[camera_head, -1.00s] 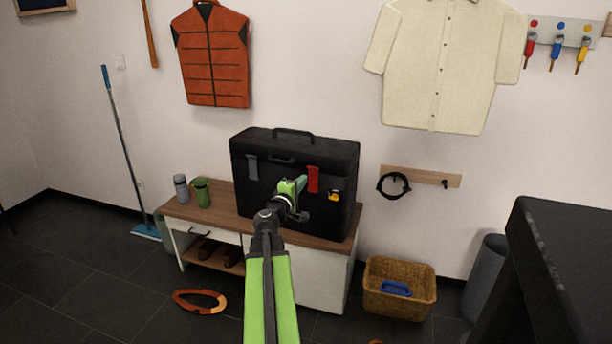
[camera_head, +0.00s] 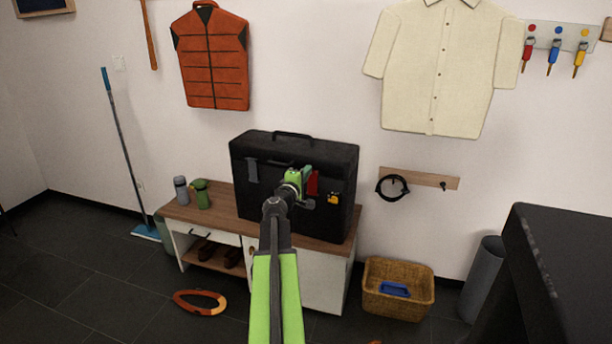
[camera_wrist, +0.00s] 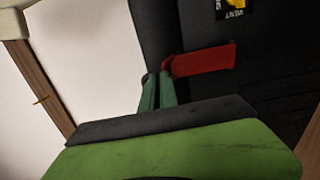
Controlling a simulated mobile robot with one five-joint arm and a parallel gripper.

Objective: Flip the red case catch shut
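The red catch (camera_head: 313,182) is a flat strip on the front of the black case (camera_head: 277,215), right of the middle. In the wrist view the red catch (camera_wrist: 205,59) juts across the dark case front. My gripper (camera_head: 303,179) is in front of the case, just left of the catch, and covers part of the front beside it. In the wrist view the green fingers of my gripper (camera_wrist: 158,80) are close together with nothing seen between them. Their tips are at the catch's near end; I cannot tell whether they touch it. Whether the catch is latched is unclear.
A grey catch (camera_head: 251,170) and a yellow part (camera_head: 333,198) are also on the case front. A wicker basket (camera_head: 398,312) is on the floor.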

